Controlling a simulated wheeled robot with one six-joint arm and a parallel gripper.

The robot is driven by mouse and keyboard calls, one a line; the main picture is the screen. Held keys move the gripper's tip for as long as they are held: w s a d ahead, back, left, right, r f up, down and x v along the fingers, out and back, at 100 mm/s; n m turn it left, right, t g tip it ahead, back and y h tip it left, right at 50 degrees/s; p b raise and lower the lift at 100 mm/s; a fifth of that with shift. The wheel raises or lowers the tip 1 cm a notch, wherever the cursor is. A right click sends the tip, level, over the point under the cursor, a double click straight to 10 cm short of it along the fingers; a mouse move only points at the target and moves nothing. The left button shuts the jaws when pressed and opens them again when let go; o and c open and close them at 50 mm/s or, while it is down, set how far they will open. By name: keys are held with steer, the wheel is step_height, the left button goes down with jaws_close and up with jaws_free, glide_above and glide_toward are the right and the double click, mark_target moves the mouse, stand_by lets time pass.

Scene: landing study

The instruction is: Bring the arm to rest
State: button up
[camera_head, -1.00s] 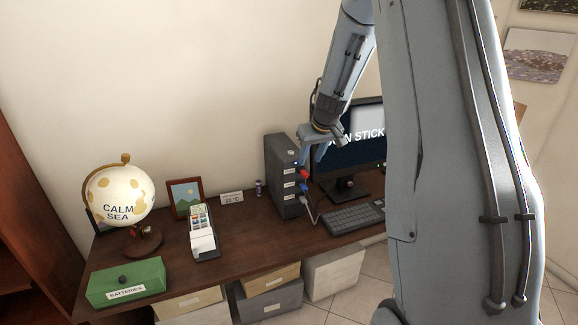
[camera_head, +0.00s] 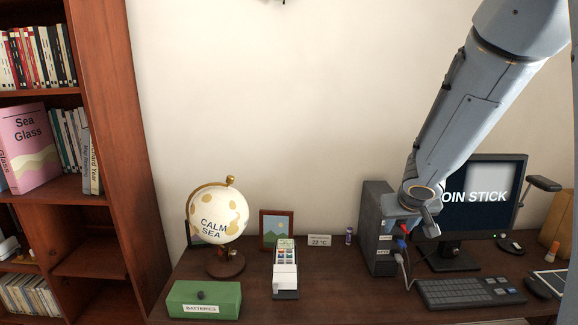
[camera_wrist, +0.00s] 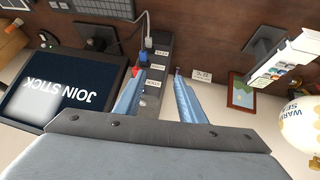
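My gripper (camera_head: 414,224) hangs at the end of my blue-grey arm, which reaches down from the upper right in the head view. It overlaps the front of the dark computer tower (camera_head: 375,225) in the picture; I cannot tell the gap. In the wrist view my gripper (camera_wrist: 160,75) has its two fingers apart with nothing held between them. A red stick (camera_wrist: 136,71) and a blue plug (camera_wrist: 143,56) sit at the tower's front, close to one finger in that picture. The monitor (camera_head: 480,200) reads "JOIN STICK", partly hidden by my arm in the head view.
The dark desk (camera_head: 330,302) carries a globe (camera_head: 216,215), a green batteries box (camera_head: 204,299), a card tray (camera_head: 285,279), a picture frame (camera_head: 276,229) and a keyboard (camera_head: 470,291). A bookshelf (camera_head: 118,150) stands left. The wall above the desk's middle is clear.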

steer(key=s+a+f+g+y+b, duration=0.1)
steer(key=s+a+f, duration=0.3)
steer(key=s, duration=0.7)
steer(key=s+a+f+g+b, duration=0.3)
steer(key=s+a+f+g, duration=0.1)
steer(key=s, duration=0.7)
steer(key=shift+a+f+n+g+y, duration=0.35)
steer(key=shift+a+f, duration=0.3)
steer(key=shift+a, duration=0.45)
